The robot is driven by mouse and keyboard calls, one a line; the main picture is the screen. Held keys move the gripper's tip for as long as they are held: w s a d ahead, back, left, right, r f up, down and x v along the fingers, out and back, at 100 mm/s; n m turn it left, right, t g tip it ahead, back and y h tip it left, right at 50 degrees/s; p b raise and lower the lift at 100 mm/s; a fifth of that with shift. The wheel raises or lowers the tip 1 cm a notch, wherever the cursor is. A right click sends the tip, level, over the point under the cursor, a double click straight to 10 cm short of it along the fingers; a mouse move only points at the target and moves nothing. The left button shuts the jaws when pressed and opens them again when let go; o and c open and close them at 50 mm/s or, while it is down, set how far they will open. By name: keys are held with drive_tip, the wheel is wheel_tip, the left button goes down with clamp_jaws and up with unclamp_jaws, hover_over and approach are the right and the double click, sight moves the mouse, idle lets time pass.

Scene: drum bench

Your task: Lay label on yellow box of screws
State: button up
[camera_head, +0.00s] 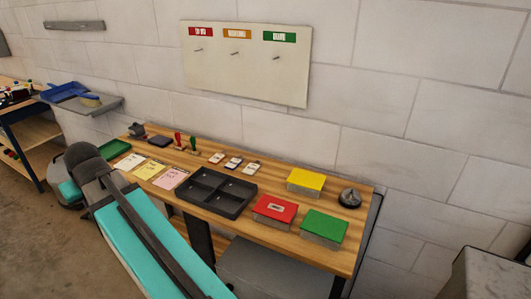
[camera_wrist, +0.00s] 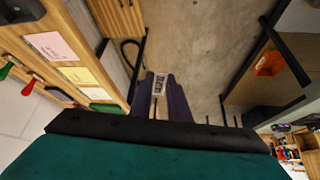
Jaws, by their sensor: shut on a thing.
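The yellow box (camera_head: 306,179) stands near the back right of the wooden bench, its yellow top bare. My gripper (camera_wrist: 160,80) is shut on a small white label (camera_wrist: 158,90) with dark print, seen between the fingers in the wrist view. The gripper hangs off the bench's side, over the floor and well left of the yellow box. In the head view my arm hides the gripper and the held label. A red box (camera_head: 274,208), with a pale label on its top, and a green box (camera_head: 324,226) stand in front of the yellow one.
A black divided tray (camera_head: 216,191) lies mid-bench. Several small cards (camera_head: 233,162) lie behind it. Paper sheets (camera_head: 171,178) and upright stamps (camera_head: 193,143) are further left. A dark round object (camera_head: 349,198) sits right of the yellow box. A wall board (camera_head: 246,65) hangs above.

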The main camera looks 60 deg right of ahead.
drive_tip(key=s+d+m+g+h+p, duration=0.15)
drive_tip(key=d+m, duration=0.25)
drive_tip(key=d, duration=0.6)
drive_tip(key=s+d+m+g+h+p, duration=0.1)
drive_tip(key=s+d+m+h, duration=0.2)
drive_tip(key=d, duration=0.6)
drive_tip(key=m+g+y+p, duration=0.4)
drive_tip(key=m+g+p, duration=0.3)
drive_tip(key=m, duration=1.7)
hover_over(305, 178)
drive_tip(key=w+b, duration=0.1)
drive_tip(key=shift+w+a+f+g, duration=0.1)
drive_tip(key=shift+w+f+g, duration=0.1)
drive_tip(key=shift+f+g, duration=0.25)
drive_tip(key=shift+f, duration=0.1)
drive_tip(key=shift+f+b, duration=1.5)
drive_tip(key=shift+f, duration=1.7)
